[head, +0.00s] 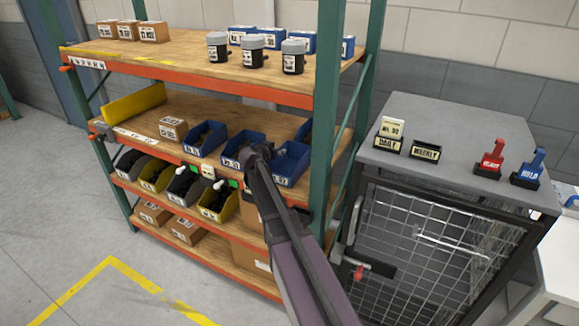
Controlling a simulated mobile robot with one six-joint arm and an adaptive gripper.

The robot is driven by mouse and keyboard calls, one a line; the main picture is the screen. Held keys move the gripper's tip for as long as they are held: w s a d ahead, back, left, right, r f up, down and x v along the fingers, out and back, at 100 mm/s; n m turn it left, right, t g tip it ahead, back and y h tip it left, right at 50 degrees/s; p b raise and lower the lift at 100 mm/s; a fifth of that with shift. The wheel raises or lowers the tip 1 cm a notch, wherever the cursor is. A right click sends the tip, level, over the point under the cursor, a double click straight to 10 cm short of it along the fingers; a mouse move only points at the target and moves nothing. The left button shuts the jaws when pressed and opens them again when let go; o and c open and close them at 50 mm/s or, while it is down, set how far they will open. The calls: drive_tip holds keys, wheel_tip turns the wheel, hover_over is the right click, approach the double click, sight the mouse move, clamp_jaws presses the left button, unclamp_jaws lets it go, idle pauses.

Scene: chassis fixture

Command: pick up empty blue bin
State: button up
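Several blue bins stand on the middle shelf. The right front blue bin (291,163) looks empty inside. Left of it, a blue bin (238,146) and another blue bin (205,138) hold dark items. Part of one more blue bin (304,131) shows behind the right one; its contents are hidden. My gripper (254,155) is at the shelf front, overlapping the gap between the middle bin and the right front bin in this view. It is small and dark, so its fingers, and any contact with a bin, cannot be made out.
A wire-mesh cabinet (460,130) stands at right. The left floor is clear.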

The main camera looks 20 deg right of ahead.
clamp_jaws()
drive_tip(key=shift+r, duration=0.1)
wheel_tip(320, 180, up, 3)
drive_tip(key=p, duration=0.3)
drive_tip(key=shift+r, duration=0.15)
drive_tip(key=s+a+r+p, duration=0.1)
drive_tip(key=s+a+p, duration=0.1)
drive_tip(key=s+a, duration=0.8)
drive_tip(key=shift+s+r, duration=0.25)
drive_tip(key=shift+s, duration=1)
